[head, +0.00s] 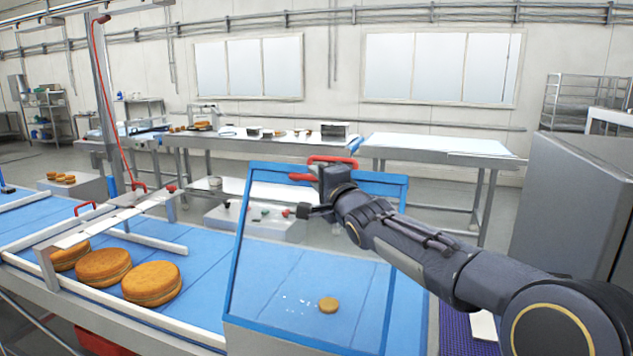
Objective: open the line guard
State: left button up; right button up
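The line guard (236,262) is a clear panel in a blue frame, standing tilted over the blue conveyor in the middle of the head view. A red handle (332,160) shows at its top edge. My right arm reaches in from the right, and my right gripper (322,178) is at this handle, overlapping it in the picture. The gripper's own wrist hides its fingertips, so I cannot tell whether they are closed on the handle. A small round brown cake (328,305) shows through the panel. My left gripper is not in view.
Several large round cakes, one of them the front cake (151,283), sit on the blue conveyor (205,262) at left under a metal rail. A grey cabinet (575,195) stands at right.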

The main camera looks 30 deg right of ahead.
jog(key=shift+o, duration=0.6)
jog(key=shift+s+a+r, duration=0.15)
jog(key=shift+s+a, duration=0.05)
jog(key=shift+s+d+f, duration=0.1)
jog(key=shift+s+f, duration=0.1)
jog(key=s+b, duration=0.4)
jog(key=s, duration=0.3)
jog(key=shift+s+a+f, duration=0.15)
jog(key=shift+a+f, duration=0.05)
jog(key=shift+a, duration=0.2)
